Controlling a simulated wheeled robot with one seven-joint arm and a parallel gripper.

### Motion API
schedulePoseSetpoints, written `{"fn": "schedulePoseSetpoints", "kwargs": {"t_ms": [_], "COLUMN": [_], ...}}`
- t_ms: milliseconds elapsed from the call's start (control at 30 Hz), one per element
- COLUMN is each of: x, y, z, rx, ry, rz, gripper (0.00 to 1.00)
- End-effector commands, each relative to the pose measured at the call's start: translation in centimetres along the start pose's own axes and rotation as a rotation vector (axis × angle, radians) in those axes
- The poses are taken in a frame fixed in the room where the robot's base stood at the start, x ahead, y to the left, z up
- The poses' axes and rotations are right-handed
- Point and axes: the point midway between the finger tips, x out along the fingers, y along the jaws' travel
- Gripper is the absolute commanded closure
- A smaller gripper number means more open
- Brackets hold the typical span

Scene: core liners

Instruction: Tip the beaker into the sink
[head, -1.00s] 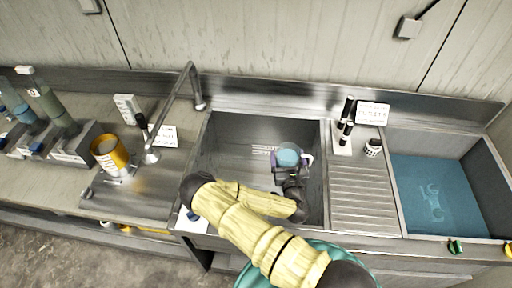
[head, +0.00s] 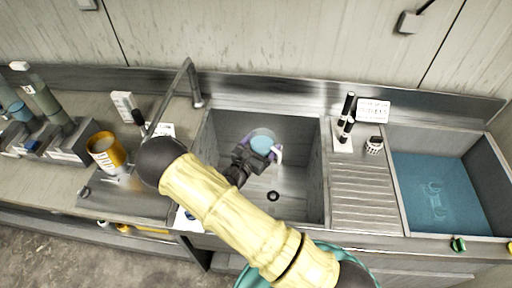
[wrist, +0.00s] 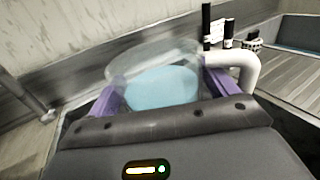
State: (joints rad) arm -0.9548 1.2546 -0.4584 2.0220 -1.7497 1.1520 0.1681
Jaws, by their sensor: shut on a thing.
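The beaker (head: 263,143) is clear with pale blue liquid in it. In the head view it is over the left sink basin (head: 301,195), seen from above. My gripper (head: 261,150) is shut on it. In the wrist view the purple fingers lie on either side of the beaker (wrist: 160,82), and a white curved piece (wrist: 241,66) stands at its right. The beaker looks about upright, with the liquid inside; its lower part is hidden by my gripper. The basin's dark drain (head: 273,196) shows below.
A tall faucet (head: 188,85) stands at the basin's left. An orange-banded container (head: 106,152) and bottles are further left. A ribbed drainboard (head: 362,190) with black-topped bottles and a sign lies to the right, then a basin of blue water (head: 438,190).

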Motion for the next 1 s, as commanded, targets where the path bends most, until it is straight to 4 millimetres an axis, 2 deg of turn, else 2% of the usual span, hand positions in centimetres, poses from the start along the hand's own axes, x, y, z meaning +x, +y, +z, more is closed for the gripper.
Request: {"fn": "schedulePoseSetpoints", "kwargs": {"t_ms": [33, 200, 633, 767, 1000], "x": [-0.7, -1.8, -1.7, -1.8, -1.9], "y": [0.7, 1.5, 1.4, 1.5, 1.8], "z": [-0.2, -0.3, -0.4, -0.6, -0.9], "rx": [0.005, 0.000, -0.027, -0.099, -0.359], "ry": [0.000, -0.002, -0.018, -0.056, -0.195], "rz": [-0.019, -0.063, -0.067, -0.067, -0.066], "gripper": [0.44, 0.44, 0.44, 0.44, 0.44]}}
